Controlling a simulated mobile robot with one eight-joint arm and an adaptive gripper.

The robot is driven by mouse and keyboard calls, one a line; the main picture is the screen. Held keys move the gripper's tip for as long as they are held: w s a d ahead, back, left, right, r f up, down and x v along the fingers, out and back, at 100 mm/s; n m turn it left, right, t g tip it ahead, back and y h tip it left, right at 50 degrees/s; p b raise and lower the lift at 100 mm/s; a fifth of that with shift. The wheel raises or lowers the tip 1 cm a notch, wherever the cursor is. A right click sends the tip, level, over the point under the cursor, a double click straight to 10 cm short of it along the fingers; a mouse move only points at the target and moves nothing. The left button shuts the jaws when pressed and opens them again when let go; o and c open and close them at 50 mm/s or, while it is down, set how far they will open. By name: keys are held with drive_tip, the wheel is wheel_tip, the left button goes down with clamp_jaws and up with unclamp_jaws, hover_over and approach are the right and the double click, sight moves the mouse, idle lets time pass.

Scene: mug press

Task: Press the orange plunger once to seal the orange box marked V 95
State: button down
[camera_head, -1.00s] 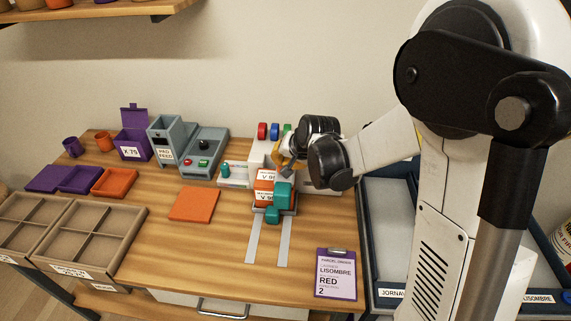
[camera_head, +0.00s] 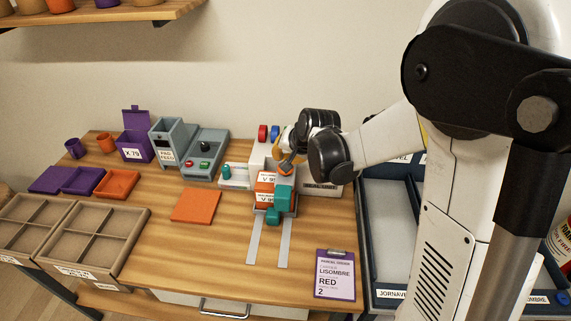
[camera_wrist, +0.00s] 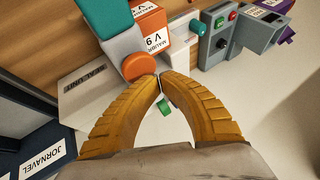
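The orange plunger (camera_wrist: 139,67) is a round knob beside the teal press arm (camera_wrist: 110,25) in the wrist view; in the head view the plunger (camera_head: 285,169) shows above the teal block. The orange box (camera_head: 264,189) sits left of the teal block, with labels partly readable as V 9; it also shows in the wrist view (camera_wrist: 150,20). My gripper (camera_wrist: 159,78) has its yellow fingertips together, nothing seen between them. The tips are close to the plunger's edge; I cannot tell whether they touch. In the head view my wrist hides part of the gripper.
An orange lid (camera_head: 195,205) lies left on the table. A clipboard (camera_head: 335,274) reads LISOMBRE, RED, 2.

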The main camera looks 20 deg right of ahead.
idle(0.3)
drive_tip(key=shift+r+p, duration=1.8)
drive_tip(key=shift+r, duration=0.75)
drive_tip(key=shift+s+r, duration=0.2)
drive_tip(key=shift+s, duration=0.15)
drive_tip(key=s+r+n+h+b, duration=0.1)
drive_tip(key=s+n+b, duration=0.5)
drive_tip(key=s, duration=2)
drive_tip(key=shift+s+d+h+b, duration=0.15)
drive_tip(key=shift+d+h+b, duration=0.15)
drive_tip(key=shift+h+b, duration=0.15)
